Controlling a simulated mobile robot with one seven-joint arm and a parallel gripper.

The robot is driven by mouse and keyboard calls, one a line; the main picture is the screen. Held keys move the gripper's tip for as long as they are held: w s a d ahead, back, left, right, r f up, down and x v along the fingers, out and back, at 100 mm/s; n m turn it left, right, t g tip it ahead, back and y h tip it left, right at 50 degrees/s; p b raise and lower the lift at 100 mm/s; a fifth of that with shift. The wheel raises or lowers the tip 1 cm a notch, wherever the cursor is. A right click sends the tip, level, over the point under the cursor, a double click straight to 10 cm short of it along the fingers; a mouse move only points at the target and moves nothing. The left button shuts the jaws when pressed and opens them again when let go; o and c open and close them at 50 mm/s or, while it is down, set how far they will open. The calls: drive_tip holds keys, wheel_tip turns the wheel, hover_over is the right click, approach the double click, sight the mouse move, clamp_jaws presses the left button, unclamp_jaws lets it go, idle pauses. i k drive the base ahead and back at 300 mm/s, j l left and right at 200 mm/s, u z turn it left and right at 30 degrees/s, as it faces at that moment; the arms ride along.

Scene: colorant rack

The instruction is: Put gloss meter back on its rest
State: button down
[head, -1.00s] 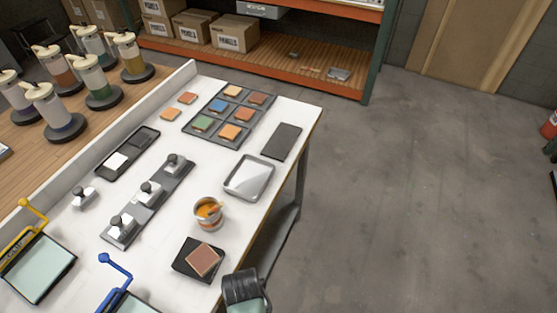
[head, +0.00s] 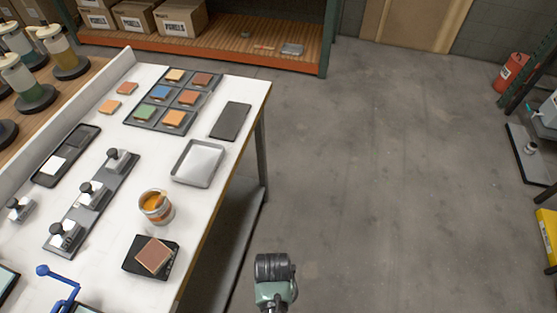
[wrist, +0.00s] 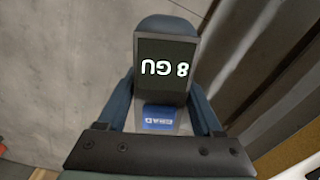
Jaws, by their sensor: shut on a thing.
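The gloss meter (wrist: 168,62) is a grey block with a dark screen reading "8 GU", upside down in the wrist view. My gripper (wrist: 166,105) is shut on it, with a blue-grey finger along each side. A blue label (wrist: 160,118) shows below the screen. In the head view part of my arm (head: 272,285) shows at the bottom, off the table's right edge; the meter and fingers are hidden there. A black two-part tray (head: 83,140) with a white tile in one part, and a flat dark pad (head: 230,121), lie on the table. I cannot tell whether either is the rest.
The white table (head: 215,90) also holds a rack of coloured chips (head: 152,117), a metal tray (head: 176,170), an orange paint can (head: 157,210), stamp-like tools on a grey strip (head: 120,190), and a brown panel on a black block (head: 133,257). Bare floor (head: 390,170) lies right of the table.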

sight(231, 120)
drive_tip(key=i+j+z, duration=0.6)
drive_tip(key=j+z, duration=0.25)
drive_tip(key=i+j+z, duration=0.2)
drive_tip(key=j+z, duration=0.2)
